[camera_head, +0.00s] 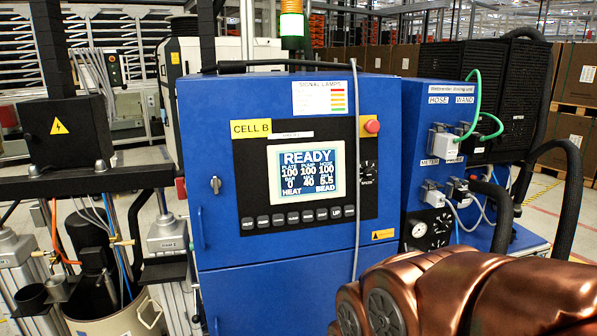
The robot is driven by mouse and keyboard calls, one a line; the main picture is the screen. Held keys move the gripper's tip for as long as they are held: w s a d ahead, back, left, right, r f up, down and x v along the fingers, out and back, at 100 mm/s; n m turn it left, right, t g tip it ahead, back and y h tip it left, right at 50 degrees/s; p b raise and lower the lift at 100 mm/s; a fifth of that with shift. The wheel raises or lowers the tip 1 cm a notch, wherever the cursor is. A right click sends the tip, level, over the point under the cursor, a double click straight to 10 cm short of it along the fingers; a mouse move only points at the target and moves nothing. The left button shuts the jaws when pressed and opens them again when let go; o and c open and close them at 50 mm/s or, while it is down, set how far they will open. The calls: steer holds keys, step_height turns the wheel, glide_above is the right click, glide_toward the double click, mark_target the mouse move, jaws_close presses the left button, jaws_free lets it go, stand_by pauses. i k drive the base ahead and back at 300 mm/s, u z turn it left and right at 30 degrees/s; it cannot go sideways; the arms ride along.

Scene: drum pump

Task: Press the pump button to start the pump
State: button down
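The blue control cabinet (285,290) stands in the middle, with a dark control panel (250,170) on its front. A row of small grey buttons (293,217) runs along the panel's lower edge. One near the right end seems to read UP; most labels, including any for the pump, are too small to read. The lit screen (307,171) above them shows READY, with 100 under PLATE, PUMP and a third heading, and HEAT and BEAD at the bottom. My copper-coloured arm fills the lower right, in front of the cabinet's lower right part. My gripper is not in view.
A red knob (372,126) sits at the panel's upper right. A pale cable (355,200) hangs down the cabinet front, near the right-hand buttons. Black hoses (568,200) curve at the right. A drum (125,318) and posts stand at the left.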

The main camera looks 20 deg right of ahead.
mark_target(263, 221)
steer(key=k, duration=1.2)
steer(key=u, duration=0.55)
steer(key=i, duration=0.95)
steer(key=u, duration=0.55)
